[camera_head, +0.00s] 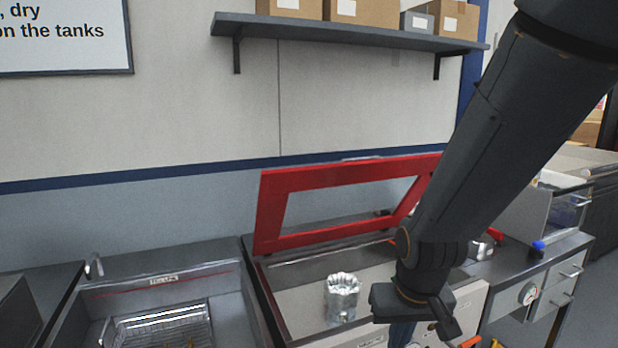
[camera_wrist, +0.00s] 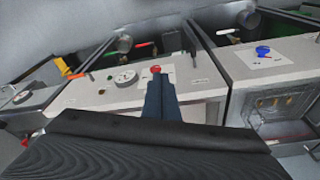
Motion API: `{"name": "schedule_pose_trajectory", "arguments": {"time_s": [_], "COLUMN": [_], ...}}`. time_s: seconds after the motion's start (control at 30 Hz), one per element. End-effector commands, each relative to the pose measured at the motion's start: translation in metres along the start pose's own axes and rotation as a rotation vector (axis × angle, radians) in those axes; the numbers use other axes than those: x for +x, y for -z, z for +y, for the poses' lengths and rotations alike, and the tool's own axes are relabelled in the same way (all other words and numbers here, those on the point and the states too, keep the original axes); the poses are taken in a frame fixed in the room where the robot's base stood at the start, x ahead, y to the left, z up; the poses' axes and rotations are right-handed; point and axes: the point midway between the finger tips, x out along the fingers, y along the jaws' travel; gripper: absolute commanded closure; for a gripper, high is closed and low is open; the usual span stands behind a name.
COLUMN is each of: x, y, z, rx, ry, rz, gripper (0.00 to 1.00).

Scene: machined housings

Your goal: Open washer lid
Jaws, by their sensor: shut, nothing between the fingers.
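The washer lid is a red frame (camera_head: 268,212) with a window opening. In the head view it stands raised and tilted back at the rear of the washer, its right end hidden behind my arm. The washer (camera_head: 460,312) is a pale box with its top open below the lid. A shiny metal housing (camera_head: 342,298) stands inside the washer opening. My gripper (camera_head: 402,335) hangs over the washer's front right, apart from the lid. In the wrist view its dark fingers (camera_wrist: 162,90) are together and empty, in front of a pale panel with a red button (camera_wrist: 155,69).
A tank with a wire basket (camera_head: 165,328) is on the left. A wall shelf (camera_head: 345,34) with boxes hangs above the lid. A grey cabinet (camera_head: 545,285) with a gauge stands on the right. A panel with a blue knob (camera_wrist: 262,51) shows in the wrist view.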

Motion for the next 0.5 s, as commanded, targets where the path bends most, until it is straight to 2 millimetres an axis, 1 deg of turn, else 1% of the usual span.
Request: {"name": "schedule_pose_trajectory", "arguments": {"time_s": [0.07,0.17,0.2,0.27,0.3,0.37,0.4,0.5], "x": [0.012,0.026,0.031,0.035,0.037,0.037,0.035,0.026], "y": [0.019,0.058,0.076,0.104,0.122,0.146,0.162,0.197], "z": [0.002,0.004,0.004,0.004,0.003,0.001,-0.002,-0.009], "rx": [0.053,0.158,0.206,0.281,0.331,0.403,0.448,0.554], "ry": [0.000,0.017,0.035,0.070,0.102,0.161,0.209,0.351], "rz": [0.069,0.216,0.286,0.393,0.464,0.565,0.630,0.780], "gripper": [1.00,1.00,1.00,1.00,1.00,1.00,1.00,1.00]}}
